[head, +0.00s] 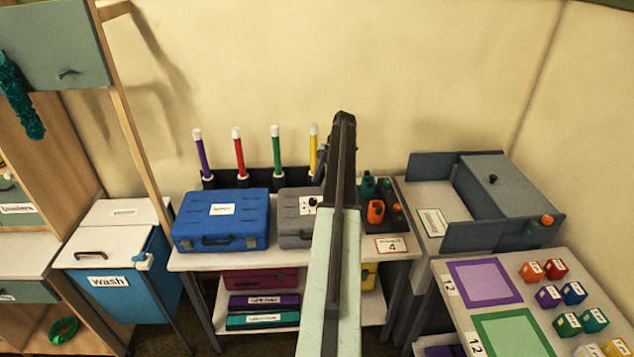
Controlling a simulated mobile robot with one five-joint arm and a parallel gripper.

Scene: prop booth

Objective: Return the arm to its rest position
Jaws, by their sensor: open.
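My arm rises through the middle of the head view, with a pale green link below and a dark end above. My gripper (342,135) is at the dark upper end, in front of the back wall and above the middle table. It is open, and I see nothing held in it. Its fingers are hard to make out from behind. The arm hides part of the grey case (295,232) and of the table behind it.
The middle table (200,262) bears a blue case (221,220), upright coloured sticks (240,152) and a dark tray with orange and teal items (376,211). A grey open box (495,200) stands right. A blue "wash" bin (115,285) stands left. Coloured blocks (548,296) lie on the right table.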

